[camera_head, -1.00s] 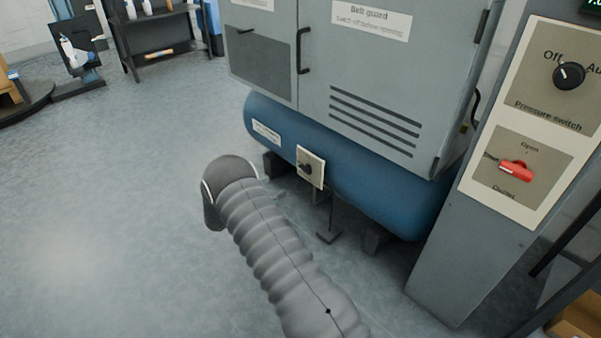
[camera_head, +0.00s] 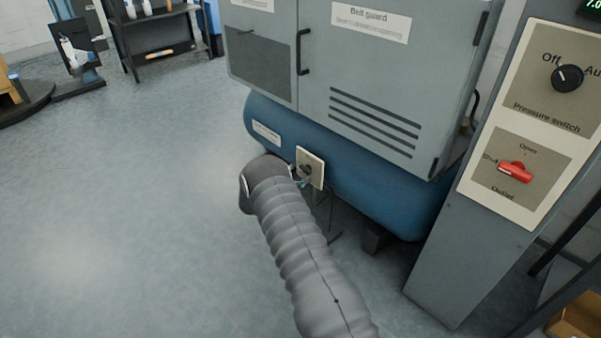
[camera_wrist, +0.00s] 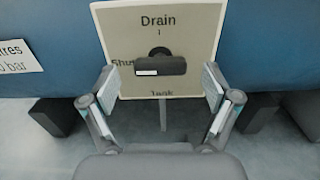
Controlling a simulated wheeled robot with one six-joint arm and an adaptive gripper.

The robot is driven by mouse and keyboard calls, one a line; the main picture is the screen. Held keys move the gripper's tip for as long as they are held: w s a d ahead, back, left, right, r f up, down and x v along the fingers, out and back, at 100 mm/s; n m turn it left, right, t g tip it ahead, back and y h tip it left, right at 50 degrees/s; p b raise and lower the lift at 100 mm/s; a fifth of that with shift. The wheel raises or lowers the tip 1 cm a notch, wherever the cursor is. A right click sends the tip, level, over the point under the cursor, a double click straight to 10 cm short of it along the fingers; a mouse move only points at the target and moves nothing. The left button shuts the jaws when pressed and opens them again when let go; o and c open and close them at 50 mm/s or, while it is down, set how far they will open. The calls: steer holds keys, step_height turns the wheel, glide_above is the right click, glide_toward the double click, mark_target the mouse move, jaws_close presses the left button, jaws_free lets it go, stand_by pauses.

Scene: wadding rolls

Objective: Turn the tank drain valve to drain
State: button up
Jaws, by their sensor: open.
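The tank drain valve is a dark handle (camera_wrist: 160,66) on a beige plate (camera_wrist: 205,20) at the front of the blue tank (camera_wrist: 265,45). In the wrist view its bar lies level, its pale mark on the left toward "Shut"; "Drain" is printed above. The plate also shows small in the head view (camera_head: 317,172). My gripper (camera_wrist: 162,88) is open, with one finger on each side of the handle and clear room between. The fingers look apart from the handle. In the head view my arm hides most of the gripper.
A grey belt guard cabinet (camera_head: 385,75) sits above the tank. At right a grey post (camera_head: 450,245) carries a pressure switch knob (camera_head: 567,78) and a red outlet handle (camera_head: 515,172). Dark tank feet (camera_wrist: 55,115) stand below.

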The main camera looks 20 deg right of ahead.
steer(key=shift+w+d, duration=0.2)
steer(key=shift+d, duration=0.35)
steer(key=c, duration=1.1)
steer(key=shift+c, duration=0.2)
